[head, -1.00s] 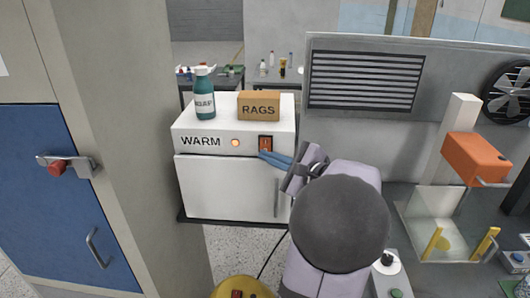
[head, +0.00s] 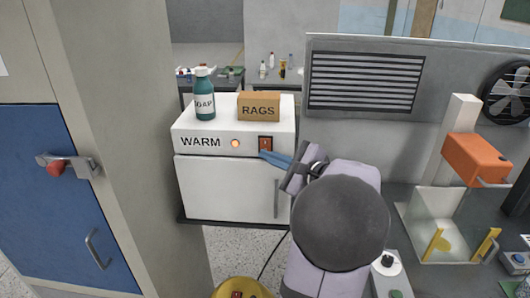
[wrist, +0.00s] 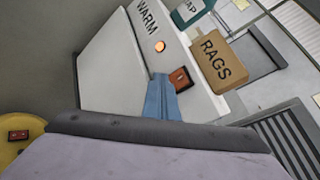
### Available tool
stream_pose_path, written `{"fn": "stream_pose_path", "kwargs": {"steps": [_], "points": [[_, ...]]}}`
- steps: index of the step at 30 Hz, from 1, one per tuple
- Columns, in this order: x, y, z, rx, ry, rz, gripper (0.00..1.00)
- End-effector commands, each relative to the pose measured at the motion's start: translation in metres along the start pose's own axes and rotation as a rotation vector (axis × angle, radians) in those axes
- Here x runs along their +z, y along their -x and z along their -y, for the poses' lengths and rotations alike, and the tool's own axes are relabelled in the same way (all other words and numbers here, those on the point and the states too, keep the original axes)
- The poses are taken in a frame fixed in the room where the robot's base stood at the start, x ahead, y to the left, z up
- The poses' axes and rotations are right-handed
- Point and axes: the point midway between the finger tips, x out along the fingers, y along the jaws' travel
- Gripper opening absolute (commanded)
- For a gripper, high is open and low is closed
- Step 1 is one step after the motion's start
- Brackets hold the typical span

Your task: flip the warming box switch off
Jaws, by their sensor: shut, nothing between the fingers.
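The white warming box (head: 210,185), marked WARM, stands on a dark shelf and also shows in the wrist view (wrist: 110,65). Its red rocker switch (head: 265,143) sits at the right of the front panel. In the wrist view the switch (wrist: 180,78) shows just beside the fingertips. An orange lamp (head: 235,143) glows left of the switch, and it also shows in the wrist view (wrist: 160,46). My gripper (head: 264,155) is shut and empty, its blue fingers at the lower edge of the switch. Whether the fingertips (wrist: 160,80) touch it I cannot tell.
A teal soap bottle (head: 204,103) and a brown RAGS box (head: 258,106) stand on top of the warming box. A wall pillar (head: 125,130) is to the left. An orange-headed device (head: 475,158) and a vent panel (head: 365,82) are to the right.

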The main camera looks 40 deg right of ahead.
Motion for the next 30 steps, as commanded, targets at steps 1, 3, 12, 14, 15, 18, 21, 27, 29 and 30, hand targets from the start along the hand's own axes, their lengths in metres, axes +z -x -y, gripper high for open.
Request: {"fn": "stream_pose_path", "kwargs": {"steps": [1,3,12,14,15,18,21,27,29,30], "points": [[-0.001,-0.001,0.000,0.000,0.000,0.000,0.00],[-0.001,-0.001,0.001,0.000,0.000,0.000,0.00],[-0.001,-0.002,0.002,-0.001,0.001,0.000,0.00],[-0.001,-0.002,0.002,-0.001,0.001,0.000,0.00],[-0.001,-0.002,0.001,-0.001,0.001,0.000,0.00],[0.000,0.000,0.001,-0.001,0.001,0.000,0.00],[0.001,0.002,-0.001,-0.001,0.002,0.000,0.00],[0.005,0.008,-0.005,-0.002,0.002,0.000,0.00],[0.006,0.009,-0.006,-0.001,0.001,0.000,0.00],[0.006,0.009,-0.007,-0.001,0.001,-0.001,0.00]]}}
